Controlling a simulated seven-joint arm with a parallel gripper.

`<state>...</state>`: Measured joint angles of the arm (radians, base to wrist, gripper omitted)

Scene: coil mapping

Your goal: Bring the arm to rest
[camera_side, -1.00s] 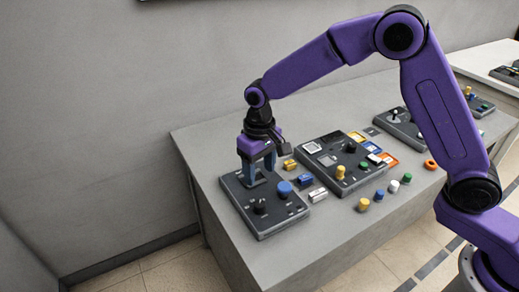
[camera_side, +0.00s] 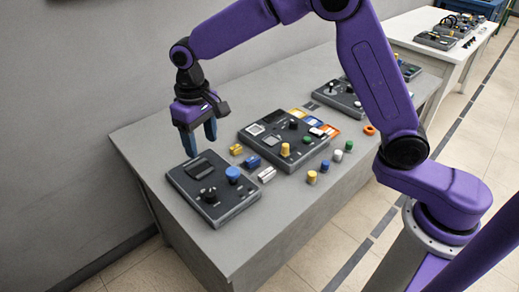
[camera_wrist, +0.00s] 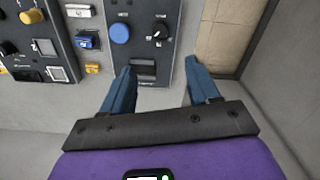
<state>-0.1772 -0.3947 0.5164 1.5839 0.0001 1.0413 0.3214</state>
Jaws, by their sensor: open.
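My gripper (camera_side: 201,147) is open and empty, its two blue fingers pointing down above the back edge of the nearest dark panel (camera_side: 228,198). In the wrist view the fingers (camera_wrist: 161,66) are apart with nothing between them. The panel carries a blue knob (camera_side: 233,174), a black knob (camera_side: 208,195) and a black slotted block (camera_side: 199,168). In the wrist view the blue knob (camera_wrist: 120,33), black knob (camera_wrist: 160,31) and slotted block (camera_wrist: 144,69) lie ahead of the fingers. The fingers appear clear of the panel.
A larger panel (camera_side: 262,152) with several knobs stands to the right. Between the panels lie a yellow block (camera_side: 236,149), a blue block (camera_side: 252,161) and a white block (camera_side: 267,174). Several small pegs and an orange ring (camera_side: 370,130) lie farther right. The grey wall is behind.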

